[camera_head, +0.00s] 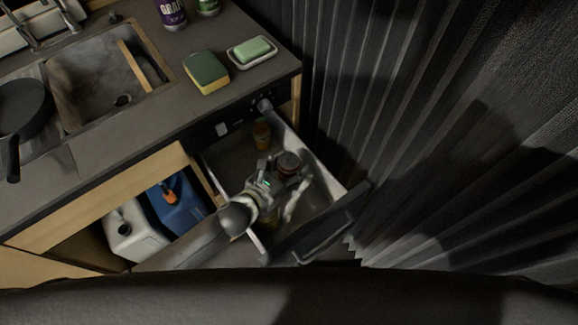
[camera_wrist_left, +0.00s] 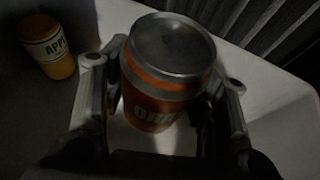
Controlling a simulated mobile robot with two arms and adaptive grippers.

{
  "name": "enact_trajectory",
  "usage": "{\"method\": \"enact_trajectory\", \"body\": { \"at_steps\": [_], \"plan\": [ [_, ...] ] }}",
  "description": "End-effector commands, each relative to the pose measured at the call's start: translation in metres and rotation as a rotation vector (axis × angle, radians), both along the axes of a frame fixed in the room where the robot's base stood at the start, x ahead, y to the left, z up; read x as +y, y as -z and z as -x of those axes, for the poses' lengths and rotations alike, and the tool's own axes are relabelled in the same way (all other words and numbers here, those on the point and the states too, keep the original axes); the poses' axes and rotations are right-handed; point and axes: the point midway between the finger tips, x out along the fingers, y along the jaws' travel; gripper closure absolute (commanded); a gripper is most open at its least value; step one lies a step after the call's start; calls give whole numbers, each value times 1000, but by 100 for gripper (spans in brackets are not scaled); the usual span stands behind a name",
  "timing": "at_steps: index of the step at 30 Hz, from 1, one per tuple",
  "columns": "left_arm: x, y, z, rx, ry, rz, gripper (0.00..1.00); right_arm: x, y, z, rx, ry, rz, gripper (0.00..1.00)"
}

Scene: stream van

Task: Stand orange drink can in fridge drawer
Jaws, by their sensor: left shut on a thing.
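The orange drink can (camera_wrist_left: 160,80) fills the middle of the left wrist view, upright or nearly so, with its silver lid towards the camera. My left gripper (camera_wrist_left: 163,110) is shut on it, one finger on each side. In the head view the can (camera_head: 288,163) looks dark, and my left gripper (camera_head: 278,180) is inside the outline of the open fridge drawer (camera_head: 325,172), which has pale walls. I cannot tell whether the can's base touches the drawer floor. My right gripper is not in view.
An orange bottle with a pale label (camera_head: 261,134) stands at the drawer's back; it also shows in the left wrist view (camera_wrist_left: 48,46). Above are a counter with a sponge (camera_head: 206,72) and a soap dish (camera_head: 251,51). A pleated dark curtain (camera_head: 430,120) hangs close on the right.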

Motion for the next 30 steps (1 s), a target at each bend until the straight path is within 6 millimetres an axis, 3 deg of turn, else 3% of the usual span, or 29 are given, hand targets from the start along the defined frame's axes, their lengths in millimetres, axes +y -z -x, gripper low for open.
{"method": "enact_trajectory", "body": {
  "at_steps": [10,11,16,25,30],
  "plan": [
    [0,10,1,2,1,-2,82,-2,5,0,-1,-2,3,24],
    [1,12,2,6,0,-5,45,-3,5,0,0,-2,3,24],
    [2,14,3,10,-1,-8,25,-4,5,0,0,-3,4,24],
    [2,15,4,14,-1,-10,25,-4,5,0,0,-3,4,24],
    [2,2,4,14,-1,-10,25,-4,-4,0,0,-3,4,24]
  ]
}}
